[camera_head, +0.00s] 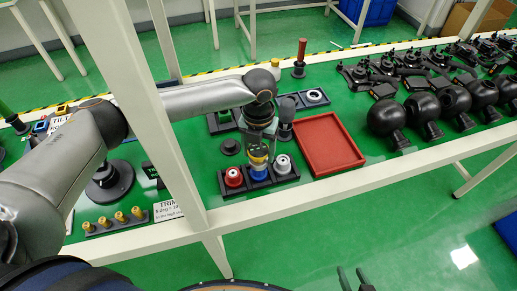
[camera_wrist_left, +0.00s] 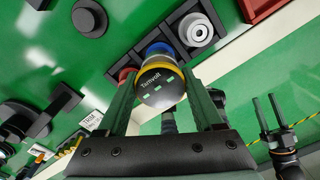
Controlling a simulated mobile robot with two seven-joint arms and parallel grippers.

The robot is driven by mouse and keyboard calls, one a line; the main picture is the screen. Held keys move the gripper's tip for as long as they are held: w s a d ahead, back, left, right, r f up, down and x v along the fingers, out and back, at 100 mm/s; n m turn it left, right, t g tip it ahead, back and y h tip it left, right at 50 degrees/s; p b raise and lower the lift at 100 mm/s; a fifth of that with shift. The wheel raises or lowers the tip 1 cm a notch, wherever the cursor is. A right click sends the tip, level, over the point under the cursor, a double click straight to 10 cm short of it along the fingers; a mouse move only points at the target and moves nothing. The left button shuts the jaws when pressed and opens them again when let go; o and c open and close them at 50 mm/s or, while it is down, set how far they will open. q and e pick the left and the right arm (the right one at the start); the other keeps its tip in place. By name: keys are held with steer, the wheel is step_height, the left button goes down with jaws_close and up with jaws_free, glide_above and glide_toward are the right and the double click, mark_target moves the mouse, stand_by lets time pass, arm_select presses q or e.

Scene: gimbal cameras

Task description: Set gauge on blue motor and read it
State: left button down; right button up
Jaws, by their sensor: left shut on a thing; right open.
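The gauge is a round black-faced disc with a yellow rim and green marks (camera_wrist_left: 160,88). My left gripper (camera_wrist_left: 163,100) is shut on it, one finger on each side. In the head view the gauge's yellow rim (camera_head: 257,159) shows directly above the blue motor (camera_head: 259,174). The blue motor (camera_wrist_left: 158,48) shows just behind the gauge in the left wrist view; I cannot tell whether they touch. The left gripper (camera_head: 258,149) points down there. The face's lettering and green marks are too small to read surely. My right gripper (camera_head: 356,279) is open and empty at the bottom edge.
A red motor (camera_head: 233,177) and a grey motor (camera_head: 282,165) flank the blue one in a dark rack. A red tray (camera_head: 318,172) lies to the right. Black round-headed parts (camera_head: 386,117) line the right side. A white frame post (camera_head: 150,110) crosses in front of the left arm.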

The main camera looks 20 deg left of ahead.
mark_target(258, 149)
stand_by(0.5)
arm_select(q)
steer(key=shift+p, duration=0.45)
stand_by(0.5)
steer(key=shift+p, duration=0.4)
steer(key=shift+f+b, duration=0.6)
steer(key=shift+f, duration=0.65)
jaws_free()
step_height(258, 149, up, 12)
steer(key=shift+r, duration=0.25)
stand_by(0.3)
steer(key=shift+a+f, duration=0.1)
stand_by(0.4)
